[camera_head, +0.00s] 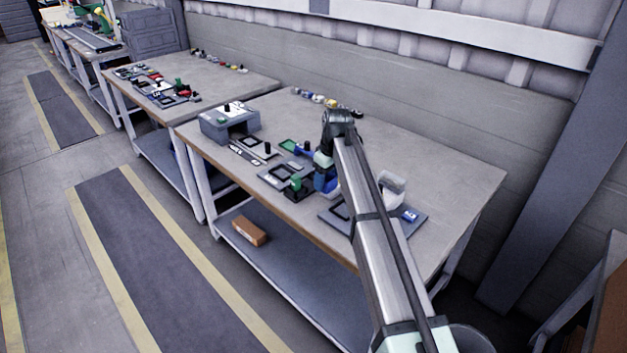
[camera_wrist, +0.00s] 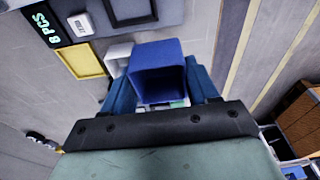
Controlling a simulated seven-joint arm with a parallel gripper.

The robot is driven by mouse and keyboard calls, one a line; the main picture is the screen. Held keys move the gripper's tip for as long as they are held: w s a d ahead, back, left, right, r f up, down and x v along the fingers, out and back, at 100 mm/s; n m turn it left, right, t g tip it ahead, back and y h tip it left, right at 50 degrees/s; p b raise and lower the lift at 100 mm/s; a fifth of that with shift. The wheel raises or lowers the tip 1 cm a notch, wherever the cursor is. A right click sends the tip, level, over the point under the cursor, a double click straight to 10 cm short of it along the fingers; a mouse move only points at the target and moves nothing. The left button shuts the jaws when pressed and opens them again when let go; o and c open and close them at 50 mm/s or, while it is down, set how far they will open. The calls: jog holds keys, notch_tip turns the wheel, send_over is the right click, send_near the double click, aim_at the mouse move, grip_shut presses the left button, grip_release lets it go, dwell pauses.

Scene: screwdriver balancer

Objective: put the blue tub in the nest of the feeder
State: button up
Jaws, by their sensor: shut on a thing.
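The blue tub (camera_wrist: 155,58) is between the two blue fingers of my gripper (camera_wrist: 161,84) in the wrist view, its square open mouth facing the camera. My gripper is shut on it. In the head view my gripper (camera_head: 322,168) is over the front half of the near bench, partly behind my arm, with the tub (camera_head: 328,184) just below it. Whether the tub touches anything beneath is hidden. A dark square frame on a grey plate (camera_head: 333,217) lies at the bench front, partly covered by my arm. I cannot tell which frame is the feeder's nest.
A white tub (camera_head: 393,187) stands right of my arm; a small blue part (camera_head: 409,215) lies nearby. A plate with a green upright part (camera_head: 298,187) is left of my gripper. A grey box (camera_head: 229,122) stands further left. The bench's right end is clear.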

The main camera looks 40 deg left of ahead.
jog(key=w+d+f, duration=0.1)
jog(key=w+d, duration=0.2)
jog(key=d, duration=0.3)
jog(key=shift+w+a+f, duration=0.1)
jog(key=shift+a+f, duration=0.05)
jog(key=shift+f, duration=1.55)
jog(key=shift+a+f, duration=0.1)
jog(key=shift+f, duration=1.55)
jog(key=o, duration=1.1)
jog(key=r, duration=0.4)
jog(key=d+r, duration=0.1)
jog(key=r, duration=0.4)
jog(key=d+r, duration=0.1)
jog(key=r, duration=0.3)
jog(key=shift+r, duration=0.35)
jog(key=shift+r, duration=2.5)
